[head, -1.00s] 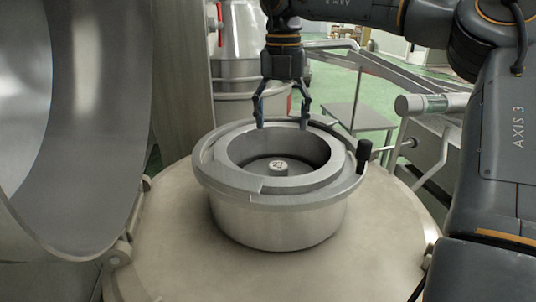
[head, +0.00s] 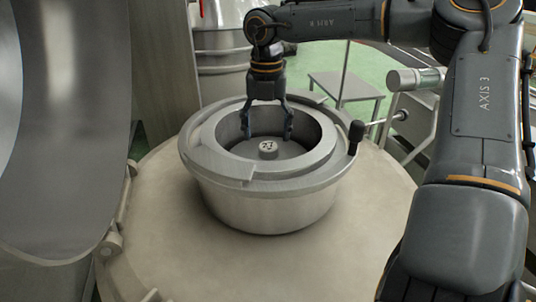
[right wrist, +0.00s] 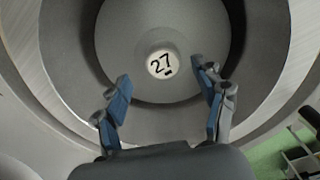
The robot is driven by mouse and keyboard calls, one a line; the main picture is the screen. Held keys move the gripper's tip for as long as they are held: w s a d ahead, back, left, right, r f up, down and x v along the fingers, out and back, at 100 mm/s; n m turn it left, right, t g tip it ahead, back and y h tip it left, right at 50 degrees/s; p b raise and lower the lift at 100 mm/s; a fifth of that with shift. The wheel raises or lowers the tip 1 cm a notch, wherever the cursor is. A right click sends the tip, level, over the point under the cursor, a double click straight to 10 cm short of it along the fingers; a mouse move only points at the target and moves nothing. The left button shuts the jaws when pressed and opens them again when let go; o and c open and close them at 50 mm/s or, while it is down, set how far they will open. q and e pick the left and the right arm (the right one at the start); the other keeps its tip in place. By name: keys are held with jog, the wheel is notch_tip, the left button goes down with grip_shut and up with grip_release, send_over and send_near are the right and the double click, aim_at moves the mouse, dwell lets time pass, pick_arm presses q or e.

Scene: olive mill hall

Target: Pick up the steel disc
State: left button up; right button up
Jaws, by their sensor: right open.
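The steel disc (head: 291,150) lies flat inside a round steel housing (head: 265,208). A small pale knob marked 27 (head: 268,147) stands at its centre. In the right wrist view the disc (right wrist: 135,35) shows face-on with the knob (right wrist: 162,64) between and just beyond the fingertips. My right gripper (head: 267,137) points down into the housing's opening, open and empty. In the right wrist view its blue-padded fingers (right wrist: 165,79) stand wide apart on either side of the knob, not touching it. My left gripper is not in view.
The housing's raised rim (head: 208,152) surrounds the disc, with a black handle (head: 356,132) at its right. The housing stands on a broad round metal top (head: 165,235). A large curved metal lid (head: 75,130) stands at the left. A small table (head: 345,88) is behind.

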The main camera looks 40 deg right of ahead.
aim_at(268, 146)
jog(key=f, duration=0.1)
jog(key=f+p, duration=0.1)
jog(key=f, duration=0.1)
jog(key=shift+s+d+f+p, duration=0.1)
jog(key=shift+s+f+p, duration=0.1)
jog(key=shift+s+p, duration=0.15)
jog(key=shift+w+f, duration=0.2)
jog(key=shift+f, duration=0.15)
jog(key=c, duration=0.5)
jog(key=shift+r, duration=0.1)
grip_shut()
